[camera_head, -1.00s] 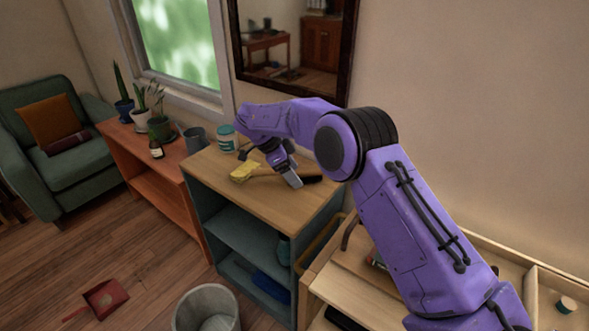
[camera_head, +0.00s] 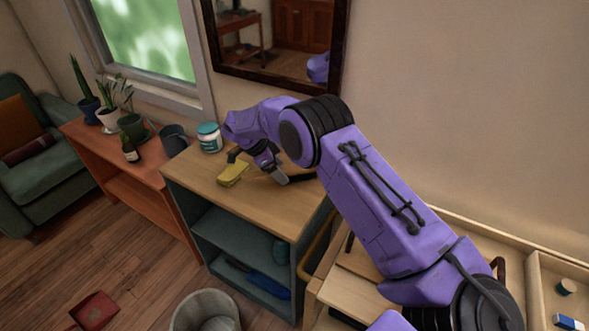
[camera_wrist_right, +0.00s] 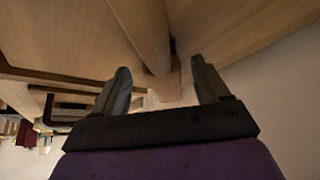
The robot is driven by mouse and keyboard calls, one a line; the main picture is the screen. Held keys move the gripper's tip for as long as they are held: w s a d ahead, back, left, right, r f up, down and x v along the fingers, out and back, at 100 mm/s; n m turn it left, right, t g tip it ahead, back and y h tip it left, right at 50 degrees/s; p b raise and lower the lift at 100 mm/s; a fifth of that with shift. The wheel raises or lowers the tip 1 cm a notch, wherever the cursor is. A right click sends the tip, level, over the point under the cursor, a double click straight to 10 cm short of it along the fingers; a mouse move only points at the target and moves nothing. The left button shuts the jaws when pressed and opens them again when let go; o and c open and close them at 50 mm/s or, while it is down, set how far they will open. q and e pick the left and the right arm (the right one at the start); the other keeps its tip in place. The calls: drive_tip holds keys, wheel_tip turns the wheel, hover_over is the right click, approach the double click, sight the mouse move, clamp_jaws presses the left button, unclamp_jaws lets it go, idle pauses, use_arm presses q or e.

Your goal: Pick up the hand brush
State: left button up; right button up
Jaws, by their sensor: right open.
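The hand brush (camera_head: 303,177) lies on the wooden top of the teal cabinet (camera_head: 225,190). In the right wrist view a tan wooden piece, which looks like the brush's handle (camera_wrist_right: 145,32), extends down between the fingers. My right gripper (camera_head: 272,170) is open, low over the cabinet top at the brush. In the wrist view its two fingers (camera_wrist_right: 160,85) stand apart on either side of the wooden piece. I cannot tell whether they touch it. My left gripper is out of view.
A white and teal jar (camera_head: 209,138) stands at the cabinet's back left. A mirror (camera_head: 275,45) hangs behind. A grey bin (camera_head: 204,310) and red dustpan (camera_head: 94,311) are on the floor.

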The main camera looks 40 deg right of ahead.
drive_tip(key=f, duration=0.1)
drive_tip(key=d+f, duration=0.1)
drive_tip(key=shift+w+d+f, duration=0.1)
drive_tip(key=shift+f, duration=0.2)
drive_tip(key=shift+d+f, duration=0.1)
drive_tip(key=shift+d, duration=0.05)
drive_tip(key=shift+s, duration=0.35)
drive_tip(key=shift+c, duration=0.3)
drive_tip(key=shift+w, duration=0.1)
drive_tip(key=c, duration=1.3)
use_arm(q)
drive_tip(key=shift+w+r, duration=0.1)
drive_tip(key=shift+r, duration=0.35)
use_arm(e)
drive_tip(key=shift+o, duration=0.2)
drive_tip(key=shift+r, duration=0.2)
drive_tip(key=shift+w+r, duration=0.1)
drive_tip(key=shift+r, duration=0.3)
use_arm(q)
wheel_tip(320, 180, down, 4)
drive_tip(key=b, duration=0.3)
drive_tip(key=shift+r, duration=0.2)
use_arm(e)
drive_tip(key=s+a+r, duration=0.6)
drive_tip(key=s+r, duration=0.6)
drive_tip(key=shift+s+a, duration=0.3)
drive_tip(key=shift+a, duration=0.05)
